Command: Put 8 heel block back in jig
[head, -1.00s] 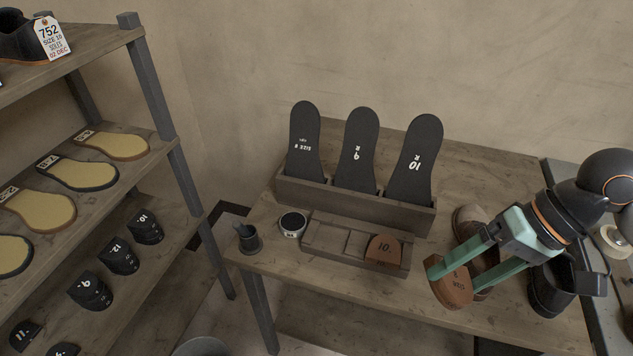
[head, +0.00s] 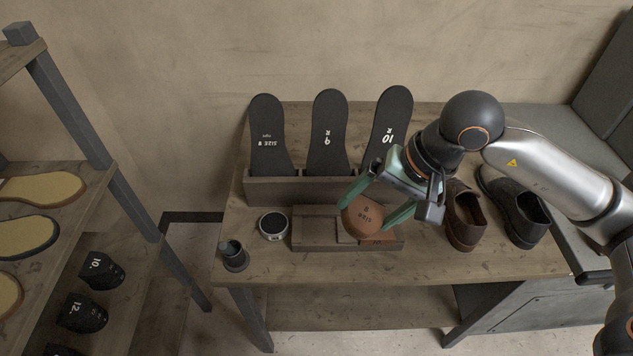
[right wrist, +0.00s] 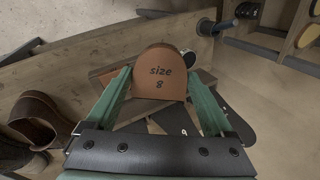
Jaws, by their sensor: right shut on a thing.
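My right gripper (head: 377,211) is shut on the brown size 8 heel block (head: 362,216) and holds it above the jig. The block shows in the right wrist view (right wrist: 160,78) between the green fingers, with "size 8" readable. The wooden jig (head: 315,240) sits on the table, with its left part bare. A second brown block, the size 10 heel block (head: 378,241), lies in the jig's right part, mostly hidden by the held block and a finger. Whether the held block touches the jig cannot be told. My left gripper is not in view.
Black sole templates (head: 327,140) stand in a wooden rack (head: 290,190) behind the jig. A round tin (head: 273,226) and a dark cup (head: 233,255) are left of it. A shelf (head: 85,215) is at the left.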

